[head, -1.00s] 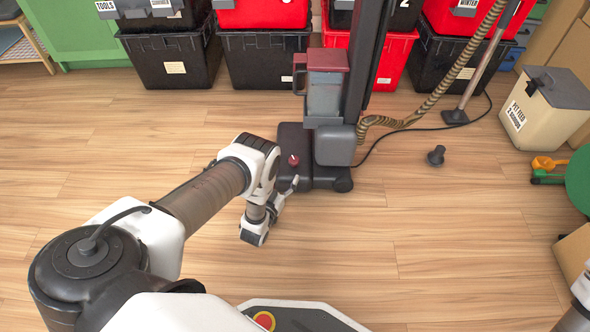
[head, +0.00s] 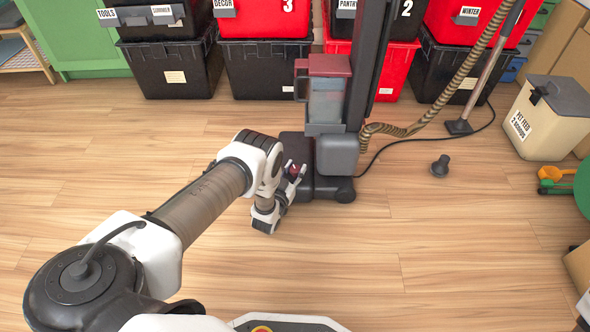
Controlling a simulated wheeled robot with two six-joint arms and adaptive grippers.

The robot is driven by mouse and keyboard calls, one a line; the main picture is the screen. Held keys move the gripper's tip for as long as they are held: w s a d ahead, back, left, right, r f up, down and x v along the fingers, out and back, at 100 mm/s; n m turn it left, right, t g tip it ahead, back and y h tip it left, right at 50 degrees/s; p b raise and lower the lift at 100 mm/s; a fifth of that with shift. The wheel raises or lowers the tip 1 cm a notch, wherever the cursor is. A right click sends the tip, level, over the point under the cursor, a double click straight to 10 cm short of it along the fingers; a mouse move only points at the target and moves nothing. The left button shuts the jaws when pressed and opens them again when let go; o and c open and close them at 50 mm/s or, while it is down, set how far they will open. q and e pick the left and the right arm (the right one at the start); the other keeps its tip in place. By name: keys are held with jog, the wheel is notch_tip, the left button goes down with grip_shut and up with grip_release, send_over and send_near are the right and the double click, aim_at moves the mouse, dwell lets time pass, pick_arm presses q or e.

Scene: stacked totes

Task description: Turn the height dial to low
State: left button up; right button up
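The upright vacuum (head: 336,150) stands on the wood floor, with a dark base (head: 322,187) low at the front. The height dial (head: 297,171) is a small red knob on the left part of that base. My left gripper (head: 297,168) is at the dial, its fingers apart with the red knob showing between them. I cannot tell whether the fingers touch the knob. The dial's markings and pointer are too small to read.
Stacked black totes (head: 168,75) and red totes (head: 398,78) line the back. A hose (head: 400,130) and cord run right of the vacuum. A small dark attachment (head: 440,166) lies on the floor. A pet feed bin (head: 545,122) stands right. The front floor is clear.

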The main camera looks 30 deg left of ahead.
pick_arm(q)
jog(key=shift+n+y, duration=0.5)
jog(key=shift+y, duration=0.3)
jog(key=shift+d+n+g+y, duration=0.1)
jog(key=shift+n+g+y, duration=0.4)
jog(key=shift+y, duration=0.4)
jog(key=n+g+y+b, duration=0.1)
jog(key=n+y, duration=0.1)
jog(key=y, duration=0.1)
jog(key=shift+f+n+g, duration=0.1)
jog(key=shift+n+g, duration=0.2)
jog(key=n+g+y+b, duration=0.2)
jog(key=n+g+y, duration=0.1)
jog(key=y, duration=0.1)
pick_arm(e)
jog(key=f, duration=0.2)
jog(key=w+f, duration=0.1)
jog(key=shift+f, duration=0.4)
pick_arm(q)
jog(key=shift+n+g+y+b, duration=0.9)
jog(key=shift+n+g+y, duration=0.5)
jog(key=shift+g, duration=0.5)
pick_arm(e)
jog(key=shift+w+f+t, duration=0.3)
jog(key=shift+f, duration=0.4)
pick_arm(q)
jog(key=o, duration=1.1)
jog(key=shift+o, duration=0.2)
